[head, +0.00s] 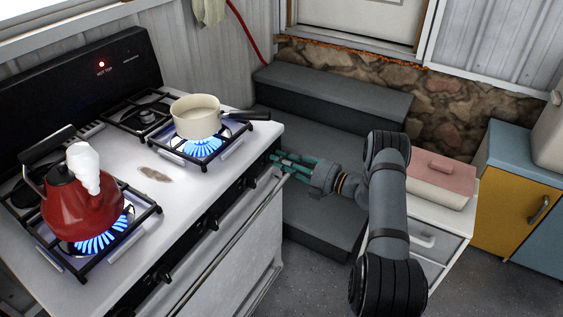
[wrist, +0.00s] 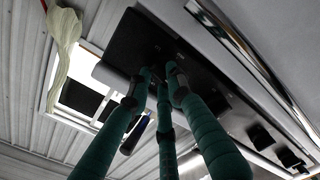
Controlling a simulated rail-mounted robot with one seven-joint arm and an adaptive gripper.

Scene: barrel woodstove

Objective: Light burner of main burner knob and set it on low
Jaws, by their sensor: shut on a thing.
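The white stove (head: 155,190) has a row of black knobs along its front; one front knob (head: 211,221) shows clearly. My gripper (head: 277,161) is at the right end of this row, its teal fingers closed around the rightmost knob, which they mostly hide. In the wrist view the fingers (wrist: 160,80) close together against a dark background, and other knobs (wrist: 262,136) show at the right. The front right burner (head: 203,147) burns with a blue flame under a cream pot (head: 196,117). The front left burner (head: 98,240) also burns blue under a red kettle (head: 82,205).
The oven door handle (head: 225,250) runs just below the knobs. Dark steps (head: 330,95) lie behind my gripper. A white drawer cabinet (head: 435,235) with a pink-lidded box (head: 443,172) stands to the right of my arm. The pot's handle (head: 248,115) sticks out to the right.

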